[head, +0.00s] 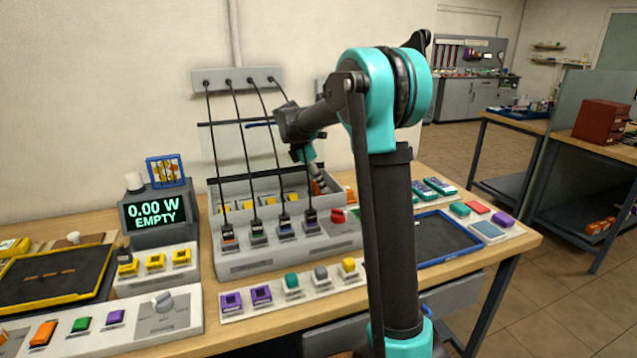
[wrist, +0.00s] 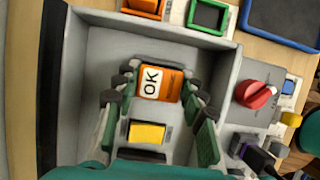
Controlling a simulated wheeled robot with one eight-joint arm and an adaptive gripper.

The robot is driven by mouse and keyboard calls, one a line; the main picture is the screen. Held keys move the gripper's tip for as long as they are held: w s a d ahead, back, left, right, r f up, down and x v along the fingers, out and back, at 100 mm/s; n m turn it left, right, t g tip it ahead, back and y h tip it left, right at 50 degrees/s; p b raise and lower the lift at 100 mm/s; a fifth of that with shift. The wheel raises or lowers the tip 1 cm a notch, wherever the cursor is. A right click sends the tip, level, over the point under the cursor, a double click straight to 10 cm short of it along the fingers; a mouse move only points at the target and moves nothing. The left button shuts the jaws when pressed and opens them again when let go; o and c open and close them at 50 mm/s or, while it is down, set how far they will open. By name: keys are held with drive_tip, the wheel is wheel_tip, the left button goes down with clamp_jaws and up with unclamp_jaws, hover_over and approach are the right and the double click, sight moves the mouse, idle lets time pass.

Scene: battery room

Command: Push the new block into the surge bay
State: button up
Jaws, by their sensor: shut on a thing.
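In the wrist view my gripper (wrist: 155,92) is shut on an orange block (wrist: 169,88) with a white label reading OK. The block is between the two fingers, over a grey walled bay (wrist: 88,60). A yellow piece (wrist: 147,132) lies in the bay just below the block in the picture. I cannot tell whether the block touches the bay floor. In the head view my gripper (head: 314,172) points down into the right end of the grey bay housing (head: 232,268); the block is not clearly visible there.
A display (head: 157,215) reads 0.00 W EMPTY. A red knob (head: 339,216) is on the housing right of the bay; it also shows in the wrist view (wrist: 257,95). Black cables with plugs (head: 256,228) stand before the bays. A blue-edged tray (head: 440,240) lies to the right.

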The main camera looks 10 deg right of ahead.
drive_tip(key=shift+f, duration=0.6)
idle(0.7)
drive_tip(key=o, duration=0.9)
drive_tip(key=shift+o, duration=0.2)
drive_tip(key=v, duration=1.1)
drive_tip(key=shift+s, duration=0.15)
